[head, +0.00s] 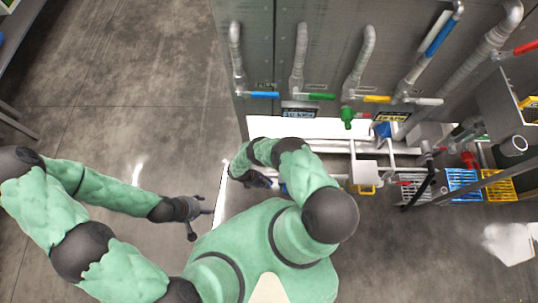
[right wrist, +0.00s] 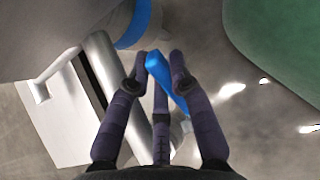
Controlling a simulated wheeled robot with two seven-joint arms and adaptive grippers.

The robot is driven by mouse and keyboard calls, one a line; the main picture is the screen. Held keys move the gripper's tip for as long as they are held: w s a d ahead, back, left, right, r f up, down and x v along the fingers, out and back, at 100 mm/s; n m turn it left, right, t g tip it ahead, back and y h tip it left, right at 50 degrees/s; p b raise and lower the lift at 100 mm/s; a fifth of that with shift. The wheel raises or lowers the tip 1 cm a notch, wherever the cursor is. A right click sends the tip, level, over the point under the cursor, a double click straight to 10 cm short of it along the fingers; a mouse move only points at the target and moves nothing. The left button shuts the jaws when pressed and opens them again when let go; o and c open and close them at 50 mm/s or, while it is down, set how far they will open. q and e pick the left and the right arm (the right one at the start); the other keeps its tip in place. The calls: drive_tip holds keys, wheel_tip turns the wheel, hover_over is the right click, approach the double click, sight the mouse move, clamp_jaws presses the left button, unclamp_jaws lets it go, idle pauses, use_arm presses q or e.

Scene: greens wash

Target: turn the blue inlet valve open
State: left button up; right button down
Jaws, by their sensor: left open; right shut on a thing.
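A blue valve handle (right wrist: 166,76) sits between the dark fingers of my right gripper (right wrist: 158,62) in the right wrist view. The right gripper is shut on this handle, which lies slanted there beside a grey pipe. In the head view the right gripper (head: 262,181) is low by the white pipework, partly hidden by my arm, with a bit of blue showing beside it. I cannot tell the handle's full angle to its pipe. My left gripper (head: 197,215) is open and empty above the floor, apart from the pipework.
Wall pipes carry another blue lever (head: 262,94), a green lever (head: 321,96) and a yellow lever (head: 377,98). Blue (head: 463,183) and yellow (head: 497,187) baskets stand to the right. The floor (head: 140,110) at the left is clear.

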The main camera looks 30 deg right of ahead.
drive_tip(key=shift+w+a+r+g+h, duration=0.25)
drive_tip(key=shift+a+r+g+h, duration=0.1)
drive_tip(key=shift+h, duration=0.15)
drive_tip(key=shift+d, duration=0.1)
drive_tip(key=c, duration=1.1)
unclamp_jaws()
drive_tip(key=v, duration=1.2)
drive_tip(key=shift+r, duration=0.1)
drive_tip(key=shift+c, duration=0.2)
